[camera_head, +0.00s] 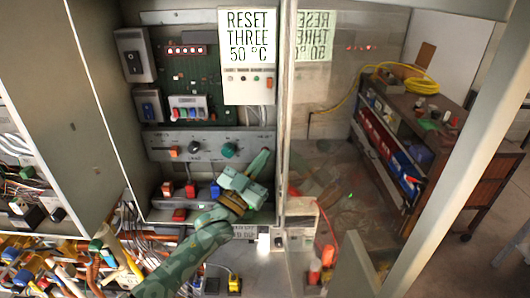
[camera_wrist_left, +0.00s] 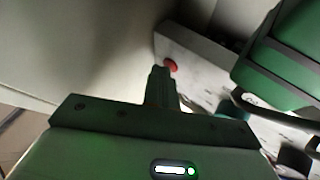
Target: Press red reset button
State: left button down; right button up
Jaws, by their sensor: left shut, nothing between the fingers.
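A red button (camera_wrist_left: 171,65) sits near the end of a pale grey panel in the left wrist view. My left gripper (camera_wrist_left: 160,72) is shut and empty, with its fingertips right beside the button in that view; I cannot tell whether they touch it. In the head view the shut left gripper (camera_head: 265,154) is at the right end of the grey control panel (camera_head: 210,156), where I cannot make out the button. The panel carries an orange knob, a black knob and a green knob (camera_head: 229,149). My right gripper is not in view.
A sign (camera_head: 250,36) reading "RESET THREE 50 °C" hangs above the panel. A clear pane with a post (camera_head: 286,90) stands just right of my gripper. Several red and blue switches (camera_head: 191,190) are below the panel. Cables and connectors fill the lower left.

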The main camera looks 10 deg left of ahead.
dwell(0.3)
pick_arm(q)
jog(key=shift+s+d+p, duration=0.15)
jog(key=shift+s+p, duration=0.4)
jog(key=shift+s, duration=0.25)
jog(key=s+p, duration=0.1)
jog(key=s, duration=0.1)
jog(key=s+d+p, duration=0.1)
jog(key=s, duration=0.1)
jog(key=shift+s+p, duration=0.4)
jog(key=shift+f, duration=0.1)
